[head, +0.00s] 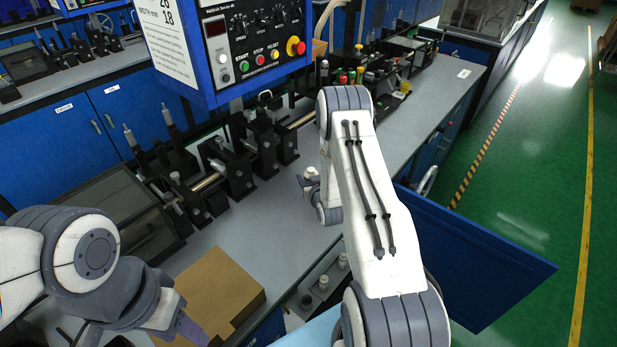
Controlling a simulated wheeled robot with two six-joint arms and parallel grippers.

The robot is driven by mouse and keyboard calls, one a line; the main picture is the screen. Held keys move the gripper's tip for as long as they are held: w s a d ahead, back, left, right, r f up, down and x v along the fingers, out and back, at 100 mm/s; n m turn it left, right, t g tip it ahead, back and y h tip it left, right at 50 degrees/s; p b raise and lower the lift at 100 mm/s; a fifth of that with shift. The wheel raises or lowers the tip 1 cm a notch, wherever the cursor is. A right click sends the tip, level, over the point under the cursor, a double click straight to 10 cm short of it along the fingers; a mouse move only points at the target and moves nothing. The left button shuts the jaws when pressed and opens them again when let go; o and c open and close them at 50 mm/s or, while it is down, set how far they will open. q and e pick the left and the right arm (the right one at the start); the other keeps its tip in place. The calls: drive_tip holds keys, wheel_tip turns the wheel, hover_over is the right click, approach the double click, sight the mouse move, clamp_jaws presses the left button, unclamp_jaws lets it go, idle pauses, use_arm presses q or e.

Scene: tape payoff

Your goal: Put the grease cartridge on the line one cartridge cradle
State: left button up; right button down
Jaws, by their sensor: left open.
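My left gripper (186,326) is at the lower left, above the bench beside a brown cardboard box; it is open and I see nothing between its fingers. My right arm crosses the middle of the view. My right gripper (305,184) shows only in part behind that arm, over the grey bench top, and its jaws are hidden. I cannot pick out the line one cartridge cradle with certainty.
The cardboard box (215,290) lies on the grey bench (270,235). Black machine blocks with shafts (238,175) line the back, under a blue control panel (255,45). A blue door panel (480,260) stands out over the green floor (535,170). Bare bench lies between blocks and box.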

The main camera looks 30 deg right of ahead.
drive_tip(key=shift+f, duration=0.15)
drive_tip(key=shift+c, duration=1.4)
unclamp_jaws()
